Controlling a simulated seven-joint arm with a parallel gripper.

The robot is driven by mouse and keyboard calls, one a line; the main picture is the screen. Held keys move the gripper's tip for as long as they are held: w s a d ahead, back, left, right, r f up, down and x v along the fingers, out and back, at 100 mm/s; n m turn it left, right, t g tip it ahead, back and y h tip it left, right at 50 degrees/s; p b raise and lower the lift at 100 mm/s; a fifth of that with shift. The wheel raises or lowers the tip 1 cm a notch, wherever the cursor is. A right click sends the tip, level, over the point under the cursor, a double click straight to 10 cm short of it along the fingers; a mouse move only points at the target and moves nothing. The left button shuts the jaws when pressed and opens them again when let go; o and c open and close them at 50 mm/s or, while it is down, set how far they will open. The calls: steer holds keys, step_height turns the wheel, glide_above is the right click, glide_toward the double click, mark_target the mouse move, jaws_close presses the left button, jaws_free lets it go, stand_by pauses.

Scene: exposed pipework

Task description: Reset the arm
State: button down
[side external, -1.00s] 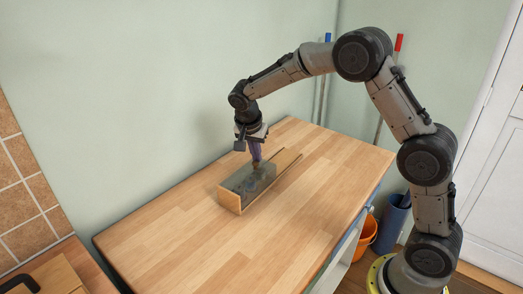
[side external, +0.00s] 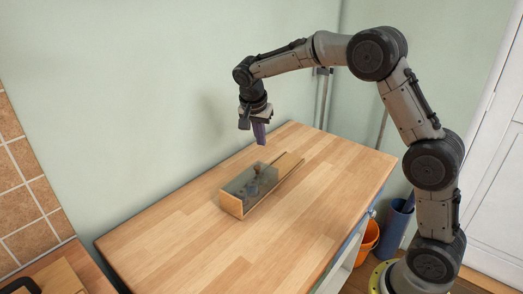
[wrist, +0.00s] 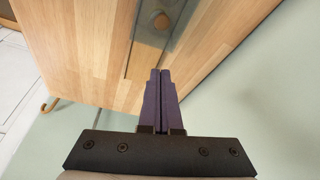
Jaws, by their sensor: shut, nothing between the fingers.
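My gripper (side external: 260,145) is above the wooden table, apart from everything below it. In the wrist view its two purple fingers (wrist: 159,75) lie close together, shut with nothing between them. Below it on the table is a wooden box (side external: 231,206) with a grey translucent top panel and a small brownish knob or object (side external: 256,170). The round knob also shows in the wrist view (wrist: 160,21), beyond the fingertips.
The wooden tabletop (side external: 170,240) is clear around the box. A green wall (side external: 130,100) runs behind it. An orange bucket (side external: 367,238) and a blue bin (side external: 394,225) stand on the floor to the right. Another wooden surface (side external: 50,280) is at the lower left.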

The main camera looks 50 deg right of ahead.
step_height(320, 180, up, 9)
steer(key=s+a+t, duration=0.1)
steer(key=s, duration=0.1)
steer(key=s+a+r+n+t+y, duration=0.1)
steer(key=s+a+r, duration=0.15)
steer(key=s, duration=0.55)
steer(key=s+a+r+n+t, duration=0.15)
steer(key=s+r, duration=0.25)
steer(key=s, duration=0.4)
steer(key=s+a+f+n+y, duration=0.1)
steer(key=s+a+f+n, duration=0.1)
steer(key=s+f+n, duration=0.3)
steer(key=s+a+f+n+y, duration=0.1)
steer(key=s+a+f+n, duration=0.1)
steer(key=s+f+n, duration=0.2)
steer(key=s+n+t, duration=0.1)
steer(key=s+n, duration=0.2)
steer(key=s, duration=0.2)
steer(key=shift+s+f+y, duration=0.3)
steer(key=shift+f, duration=0.1)
